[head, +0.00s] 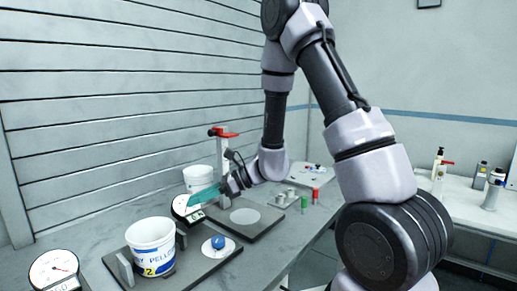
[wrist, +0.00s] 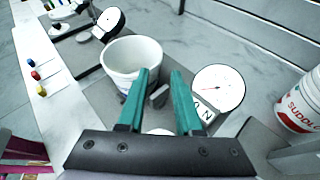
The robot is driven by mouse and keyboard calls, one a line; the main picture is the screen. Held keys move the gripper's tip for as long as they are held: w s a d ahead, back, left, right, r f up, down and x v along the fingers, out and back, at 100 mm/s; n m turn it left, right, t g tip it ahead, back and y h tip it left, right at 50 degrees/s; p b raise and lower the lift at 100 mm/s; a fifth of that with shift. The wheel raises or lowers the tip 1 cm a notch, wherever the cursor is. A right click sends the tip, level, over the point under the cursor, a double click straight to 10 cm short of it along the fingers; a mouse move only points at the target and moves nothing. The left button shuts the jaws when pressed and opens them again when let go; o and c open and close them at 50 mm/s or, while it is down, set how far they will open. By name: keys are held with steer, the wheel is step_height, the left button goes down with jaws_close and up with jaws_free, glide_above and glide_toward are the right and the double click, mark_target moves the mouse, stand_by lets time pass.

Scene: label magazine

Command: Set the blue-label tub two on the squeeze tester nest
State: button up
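The blue-label tub two (head: 151,246) stands upright between two grey upright jaws (head: 124,270) on a dark base plate (head: 208,263), which looks like the squeeze tester nest. Its underside is hidden. A white open tub (wrist: 122,62), probably the same one, shows in the wrist view just beyond my fingertips. My gripper (head: 203,195) is behind and right of the tub in the head view, by a dial gauge (head: 184,208). In the wrist view its green fingers (wrist: 163,72) are apart with nothing between them.
A red-label tub (wrist: 297,108) stands at the right in the wrist view. A plate with a pale disc (head: 245,216) lies right of the gauge. A red-topped stand (head: 222,133) rises behind my gripper. Small coloured pegs (head: 315,194) stand right. A slatted wall bounds the left.

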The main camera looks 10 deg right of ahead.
steer(key=s+d+r+n+g+h, duration=0.1)
steer(key=s+d+r+n, duration=0.25)
steer(key=r, duration=0.25)
steer(key=s+d+r+n+g+h, duration=0.1)
steer(key=s+d+r+n+h, duration=0.1)
steer(key=s+d+r+n, duration=0.25)
steer(key=s+d+r+n+t+h, duration=0.3)
steer(key=d+r, duration=0.3)
steer(key=d, duration=0.2)
steer(key=s+d+r+n+t+h, duration=0.4)
steer(key=d+r+n+h, duration=0.1)
steer(key=d+r, duration=0.2)
steer(key=shift+d+t, duration=0.4)
steer(key=shift+d, duration=0.15)
steer(key=shift+r, duration=0.1)
stand_by(0.6)
